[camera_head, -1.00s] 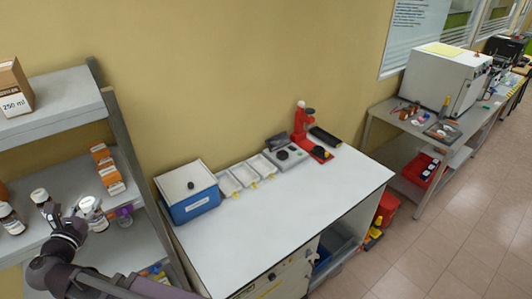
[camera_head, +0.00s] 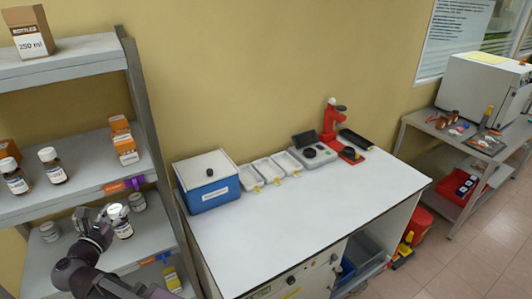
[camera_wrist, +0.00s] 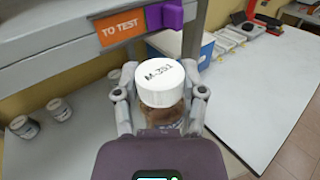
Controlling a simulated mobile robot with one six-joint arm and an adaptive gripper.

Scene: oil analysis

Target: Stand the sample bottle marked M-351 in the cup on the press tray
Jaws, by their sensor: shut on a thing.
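The sample bottle (camera_wrist: 160,82) has a white cap that reads M-351 in the wrist view. My gripper (camera_wrist: 161,100) is shut on it, one finger on each side, with the cap uppermost. In the head view the held bottle (camera_head: 122,224) shows at lower left, in front of the rack's lower shelf. The red press (camera_head: 331,122) stands at the back of the white table, far to the right of my gripper. A dark round cup (camera_head: 349,153) sits on its red tray (camera_head: 359,160). The cup's inside is too small to make out.
The shelf rack (camera_head: 152,140) is close to my gripper, with a TO TEST label (camera_wrist: 122,28) and purple clip (camera_wrist: 165,14) near the bottle. Other bottles (camera_head: 52,166) stand on it. A blue box (camera_head: 208,182) and white trays (camera_head: 268,170) line the table's back; its front (camera_head: 300,225) is clear.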

